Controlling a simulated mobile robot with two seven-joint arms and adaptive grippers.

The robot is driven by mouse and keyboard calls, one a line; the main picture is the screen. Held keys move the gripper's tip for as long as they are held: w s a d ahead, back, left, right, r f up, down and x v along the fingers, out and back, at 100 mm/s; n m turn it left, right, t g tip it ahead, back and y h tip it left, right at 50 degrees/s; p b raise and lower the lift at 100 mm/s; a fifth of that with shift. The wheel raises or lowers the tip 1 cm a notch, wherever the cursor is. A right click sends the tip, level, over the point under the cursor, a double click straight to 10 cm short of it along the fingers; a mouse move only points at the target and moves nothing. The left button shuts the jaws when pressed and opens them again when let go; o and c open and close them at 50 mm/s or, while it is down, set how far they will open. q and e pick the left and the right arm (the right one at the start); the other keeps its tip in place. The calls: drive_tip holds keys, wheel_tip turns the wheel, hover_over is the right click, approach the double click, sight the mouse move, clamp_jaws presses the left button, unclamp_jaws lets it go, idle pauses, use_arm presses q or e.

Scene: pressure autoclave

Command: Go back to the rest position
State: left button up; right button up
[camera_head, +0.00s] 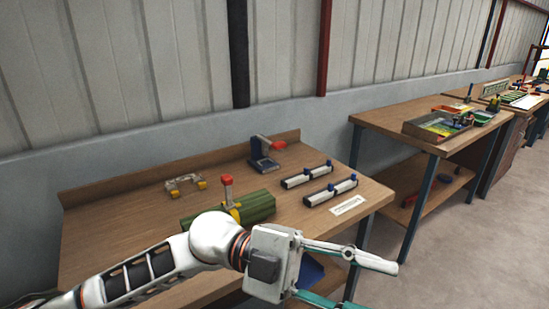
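My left gripper (380,288) reaches in from the left, over the front right part of the near workbench (130,217). Its two fingers are spread apart and nothing shows between them. The lower finger is partly cut off by the bottom edge of the view. My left arm covers the bench's front edge and part of a green ribbed cylinder (258,205). My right gripper is not in view.
On the near bench stand a red-handled yellow clamp (229,195), a blue device with a red handle (262,155), a yellow-ended metal part (184,183), black-and-white cylinders (317,185) and a white label (348,206). More benches (390,117) line the wall rightward. The right floor is clear.

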use_arm(q)
drive_tip(key=w+a+f+n+t+h, duration=0.1)
drive_tip(key=w+a+n+t+h, duration=0.2)
drive_tip(key=w+n+t, duration=0.4)
drive_tip(key=w+a+f+n+t+h, duration=0.1)
drive_tip(key=w+a+n+t+h, duration=0.15)
drive_tip(key=w+n+t, duration=0.4)
drive_tip(key=w+a+f+n+t+y, duration=0.2)
drive_tip(key=a+f+n+t+y, duration=0.35)
drive_tip(key=f, duration=0.25)
drive_tip(key=w+a+f+n+t+y, duration=0.2)
drive_tip(key=a+f+n+t+y, duration=0.3)
drive_tip(key=f+n+t, duration=0.3)
drive_tip(key=s+a+f+n+g+y, duration=0.1)
drive_tip(key=s+a+f+g+y, duration=0.1)
drive_tip(key=s+a+f, duration=0.3)
drive_tip(key=s+a+f+n+g+y, duration=0.1)
drive_tip(key=s+a+f+g+y, duration=0.2)
drive_tip(key=f, duration=1.1)
drive_tip(key=s+a+f+n+g+y, duration=0.1)
drive_tip(key=s+a+f+y, duration=0.3)
drive_tip(key=s+a+f, duration=0.4)
wheel_tip(320, 180, down, 2)
drive_tip(key=shift+s+a+g+y+p, duration=0.15)
drive_tip(key=shift+s+g+y+p, duration=0.25)
drive_tip(key=shift+s+g, duration=0.45)
drive_tip(key=shift+w, duration=0.1)
